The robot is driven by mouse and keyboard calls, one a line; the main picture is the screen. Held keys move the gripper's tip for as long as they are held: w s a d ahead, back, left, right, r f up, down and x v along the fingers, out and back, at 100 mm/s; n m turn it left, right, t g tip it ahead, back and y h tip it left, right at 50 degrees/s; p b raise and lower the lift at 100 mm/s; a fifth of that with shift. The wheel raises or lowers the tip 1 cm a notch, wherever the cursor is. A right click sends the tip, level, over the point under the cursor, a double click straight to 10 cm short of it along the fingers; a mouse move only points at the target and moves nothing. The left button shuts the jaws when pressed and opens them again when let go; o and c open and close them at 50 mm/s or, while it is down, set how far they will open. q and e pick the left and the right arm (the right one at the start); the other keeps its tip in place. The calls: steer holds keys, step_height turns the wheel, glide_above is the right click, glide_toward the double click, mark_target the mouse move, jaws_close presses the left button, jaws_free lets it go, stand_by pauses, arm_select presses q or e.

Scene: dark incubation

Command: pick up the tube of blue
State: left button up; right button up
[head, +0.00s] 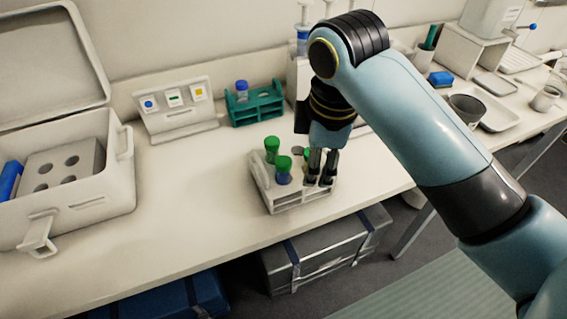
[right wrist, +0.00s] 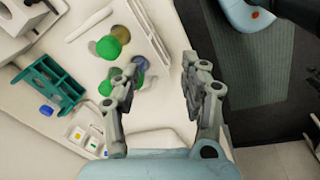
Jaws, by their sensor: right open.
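A white rack (head: 290,201) on the bench holds green-capped tubes. The front tube (head: 284,172) has a bluish body under its green cap; another green-capped tube (head: 272,150) stands behind it to the left. A bit of green shows beside my right gripper (head: 321,172), mostly hidden by it. This gripper is open, pointing down over the right side of the rack. Whether a finger touches a tube I cannot tell.
A teal rack (head: 258,108) with a blue-capped tube (head: 242,89) stands behind. A panel with coloured labels (head: 177,112) is left of it. An open white box (head: 115,192) stands at the far left. The bench's front left is clear.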

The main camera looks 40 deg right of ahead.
mark_target(283, 161)
steer(key=w+n, duration=0.2)
steer(key=w+r+n+g, duration=0.1)
steer(key=w+n, duration=0.1)
steer(key=w, duration=0.1)
steer(key=w+a+r+n, duration=0.1)
steer(key=w+n, duration=0.1)
steer(key=w, duration=0.1)
steer(key=shift+r+n+g+y, duration=0.2)
steer(key=shift+n+g+y, duration=0.1)
steer(key=shift+n, duration=0.1)
steer(key=shift+w+f+b, duration=0.15)
steer(key=shift+f+b, duration=0.2)
step_height(283, 161, down, 4)
steer(key=shift+r+n+b, duration=0.2)
steer(key=shift+n+b, duration=0.1)
steer(key=shift+b, duration=0.05)
step_height(283, 161, down, 5)
steer(key=shift+p, duration=0.75)
steer(key=shift+f, duration=0.6)
jaws_close()
